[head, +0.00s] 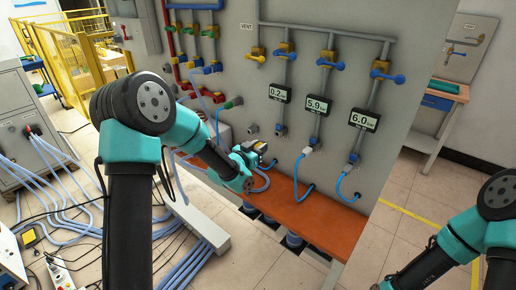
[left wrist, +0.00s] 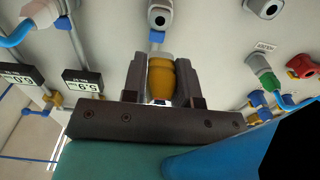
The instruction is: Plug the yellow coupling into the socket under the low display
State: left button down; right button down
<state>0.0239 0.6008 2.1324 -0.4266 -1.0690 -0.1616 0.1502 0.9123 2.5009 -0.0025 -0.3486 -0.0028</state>
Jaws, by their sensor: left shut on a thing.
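The yellow coupling (left wrist: 160,82) is gripped upright between the two dark fingers of my left gripper (left wrist: 162,88) in the left wrist view. In the head view my left gripper (head: 256,152) holds it close to the grey panel, just lower left of the display reading 0.2 (head: 278,94). A blue-tipped socket (head: 281,130) hangs under that display, a short way right of and above the gripper. The coupling appears apart from that socket. My right arm shows at the lower right of the head view, but its gripper is out of frame.
Displays reading 5.9 (head: 317,104) and 6.0 (head: 364,120) have blue hoses plugged in below them. A grey round port (head: 252,128) sits on the panel above my left gripper. An orange ledge (head: 310,218) runs beneath. A green fitting (left wrist: 264,76) shows at right in the left wrist view.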

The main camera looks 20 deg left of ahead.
pick_arm(q)
jog(key=x, duration=0.7)
dwell(0.7)
jog(key=shift+x, duration=0.85)
dwell(1.7)
jog(key=c, duration=0.8)
grip_release()
jog(key=shift+s, duration=0.1)
jog(key=v, duration=1.7)
jog(key=shift+s+a, duration=0.1)
